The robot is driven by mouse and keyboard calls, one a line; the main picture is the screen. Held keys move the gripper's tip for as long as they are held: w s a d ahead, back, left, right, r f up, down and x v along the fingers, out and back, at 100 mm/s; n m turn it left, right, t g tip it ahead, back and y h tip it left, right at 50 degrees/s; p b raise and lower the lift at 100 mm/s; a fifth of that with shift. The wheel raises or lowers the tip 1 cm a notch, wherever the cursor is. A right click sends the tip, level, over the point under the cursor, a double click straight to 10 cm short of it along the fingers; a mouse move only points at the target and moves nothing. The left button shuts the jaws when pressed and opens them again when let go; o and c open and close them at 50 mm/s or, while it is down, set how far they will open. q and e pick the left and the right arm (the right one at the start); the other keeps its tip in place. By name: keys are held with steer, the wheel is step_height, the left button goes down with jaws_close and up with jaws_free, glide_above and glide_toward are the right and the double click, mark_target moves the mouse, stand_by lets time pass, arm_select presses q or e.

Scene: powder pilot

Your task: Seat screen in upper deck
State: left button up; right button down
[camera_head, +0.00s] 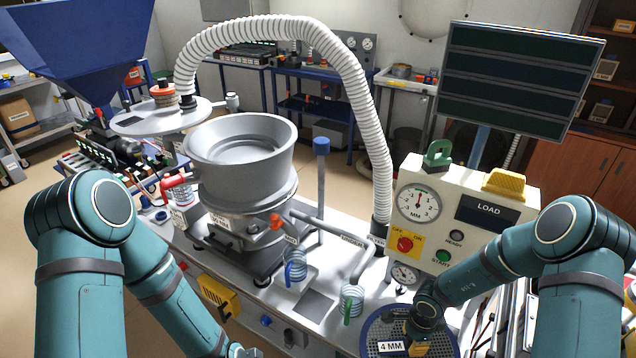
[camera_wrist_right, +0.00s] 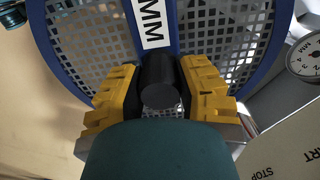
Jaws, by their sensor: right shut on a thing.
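The screen (camera_head: 378,330) is a round perforated disc with a blue rim and a white "4 MM" label, low at the right front in the head view. In the right wrist view, the screen (camera_wrist_right: 91,40) has a blue bar and a black knob (camera_wrist_right: 160,82). My right gripper (camera_head: 418,342) has its yellow fingers shut around that knob. Whether the screen touches anything below is unclear. A grey open bowl-shaped sifter (camera_head: 240,143), seemingly with the upper deck, stands left of centre, well away from the screen.
A white ribbed hose (camera_head: 300,32) arches over the bench, from a round lid (camera_head: 135,122) to a stub. A blue-topped post (camera_head: 321,165) stands right of the sifter. The control box (camera_head: 470,215) with gauge and buttons is close behind my right arm.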

mark_target(400, 347)
steer(key=a+r+n+b, duration=0.1)
steer(key=n, duration=0.1)
steer(key=a+r+n+b, duration=0.1)
steer(key=n, duration=0.1)
steer(key=a+r+n+b, duration=0.1)
steer(key=n, duration=0.2)
steer(key=shift+s+r, duration=0.15)
steer(key=shift+r, duration=0.15)
steer(key=s+a+r+n+b, duration=0.2)
steer(key=r+n, duration=0.3)
steer(key=n, duration=0.5)
steer(key=shift+s+a+n+b, duration=0.3)
steer(key=shift+s+a+b, duration=0.1)
steer(key=shift+a+b, duration=0.5)
